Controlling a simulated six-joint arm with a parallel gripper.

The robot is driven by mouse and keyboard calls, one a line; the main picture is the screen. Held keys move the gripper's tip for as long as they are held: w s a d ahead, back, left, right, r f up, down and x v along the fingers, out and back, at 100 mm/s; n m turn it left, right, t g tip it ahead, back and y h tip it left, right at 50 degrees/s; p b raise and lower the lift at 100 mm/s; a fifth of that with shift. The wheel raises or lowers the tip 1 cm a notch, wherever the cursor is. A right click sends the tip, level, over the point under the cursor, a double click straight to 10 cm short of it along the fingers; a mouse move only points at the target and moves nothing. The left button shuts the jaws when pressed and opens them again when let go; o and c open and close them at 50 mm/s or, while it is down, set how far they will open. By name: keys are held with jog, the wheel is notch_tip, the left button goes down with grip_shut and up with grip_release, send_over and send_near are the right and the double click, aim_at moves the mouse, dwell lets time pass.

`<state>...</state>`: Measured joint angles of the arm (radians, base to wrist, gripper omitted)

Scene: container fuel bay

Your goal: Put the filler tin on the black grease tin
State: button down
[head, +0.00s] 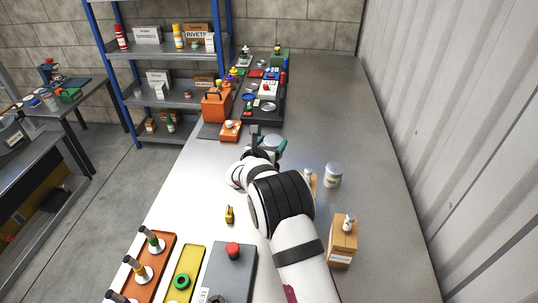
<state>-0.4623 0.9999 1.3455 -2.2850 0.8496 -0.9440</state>
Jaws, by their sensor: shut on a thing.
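My gripper (257,141) is at the far end of my arm, low over the middle of the bench. It is shut on a round grey-topped thing with teal showing at its side (273,143); the gripper and wrist hide much of it. It looks like a tin, but I cannot read a label to tell whether it is the filler tin. A pale tin with a grey lid (333,175) stands upright on the bench to the right of my arm. I cannot make out the black grease tin.
A cardboard box with a small white-topped item (342,241) stands right of my arm. An orange tray (144,265), yellow tray (184,273) and grey box with a red button (232,268) lie front left. An orange toolbox (217,105) stands beyond. The bench's right side is mostly clear.

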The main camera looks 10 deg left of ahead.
jog(key=shift+w+a+f, duration=0.1)
jog(key=shift+a+f, duration=0.25)
jog(key=shift+f, duration=1.9)
jog(key=shift+f, duration=0.1)
grip_release()
